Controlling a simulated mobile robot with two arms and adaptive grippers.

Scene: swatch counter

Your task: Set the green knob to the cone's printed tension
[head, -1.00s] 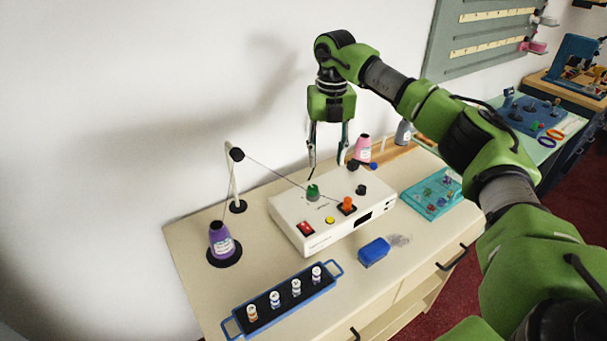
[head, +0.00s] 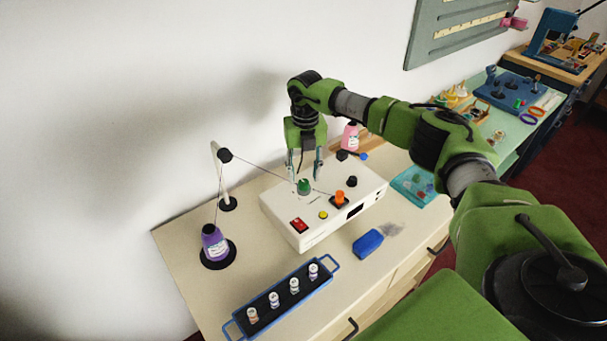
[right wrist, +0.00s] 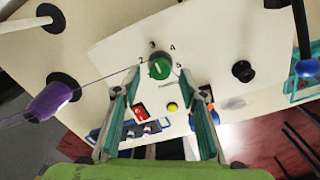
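The green knob (head: 304,187) sits on top of the white box (head: 283,228); the right wrist view shows it (right wrist: 159,66) with printed 2, 3, 4 and 5 around it and a pale mark on its face. My right gripper (head: 305,177) is open just above the knob, a finger on either side; in the right wrist view its fingertips (right wrist: 158,75) flank the knob, and I cannot tell whether they touch it. The purple cone (head: 214,243) stands on a black disc at the left; its label is too small to read. My left gripper is out of view.
A thread runs from the cone over a guide post (head: 224,156) to the box. A blue rack (head: 280,303) of spools and a blue block (head: 368,243) lie in front.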

